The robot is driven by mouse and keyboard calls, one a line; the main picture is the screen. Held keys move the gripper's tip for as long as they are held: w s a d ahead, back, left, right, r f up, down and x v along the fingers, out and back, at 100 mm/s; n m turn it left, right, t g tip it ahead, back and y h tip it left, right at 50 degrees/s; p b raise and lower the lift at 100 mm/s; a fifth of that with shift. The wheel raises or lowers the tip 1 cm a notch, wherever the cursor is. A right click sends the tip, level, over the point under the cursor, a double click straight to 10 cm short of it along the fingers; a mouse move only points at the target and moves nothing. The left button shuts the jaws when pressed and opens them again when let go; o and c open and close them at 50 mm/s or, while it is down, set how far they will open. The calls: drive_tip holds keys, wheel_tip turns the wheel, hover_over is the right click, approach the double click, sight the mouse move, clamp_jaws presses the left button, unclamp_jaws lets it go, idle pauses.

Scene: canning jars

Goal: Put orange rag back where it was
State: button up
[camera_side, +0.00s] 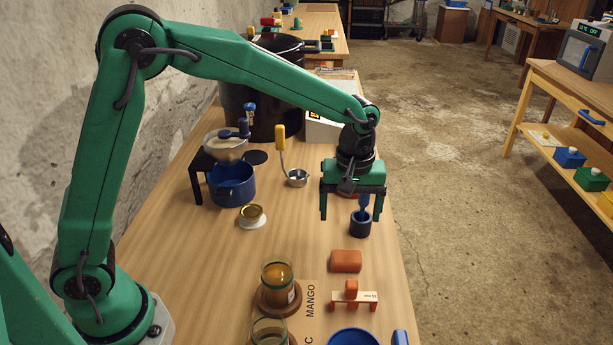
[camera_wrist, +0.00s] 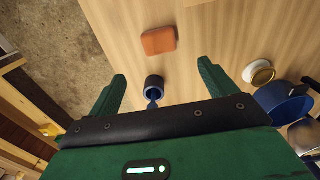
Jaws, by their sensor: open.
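The orange rag (camera_side: 346,261) is a small folded block lying flat on the wooden table, in front of my gripper in the side view. It also shows in the wrist view (camera_wrist: 159,40), beyond the fingertips and a little above the middle. My gripper (camera_side: 351,215) is open and empty, pointing down. In the wrist view the cup (camera_wrist: 154,84) shows between the two fingers (camera_wrist: 161,70). The rag and the fingers are apart.
A small wooden stand (camera_side: 354,299) with an orange piece is in front of the rag. A mango jar (camera_side: 277,283) stands on a round coaster to the left. A blue pot (camera_side: 233,185) and a gold lid (camera_side: 251,214) lie farther left. The table's right edge is close to the cup.

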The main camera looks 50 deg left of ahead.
drive_tip(key=s+a+r+m+t, duration=0.2)
drive_tip(key=s+a+r+m, duration=0.1)
drive_tip(key=s, duration=0.4)
drive_tip(key=s+a+r+m+t, duration=0.1)
drive_tip(key=s+a+r+m, duration=0.2)
drive_tip(key=s+a, duration=0.3)
drive_tip(key=s+a+r+m+t, duration=0.2)
drive_tip(key=s+a+r, duration=0.3)
drive_tip(key=s, duration=0.4)
drive_tip(key=shift+m+t, duration=0.3)
drive_tip(key=shift+m, duration=0.2)
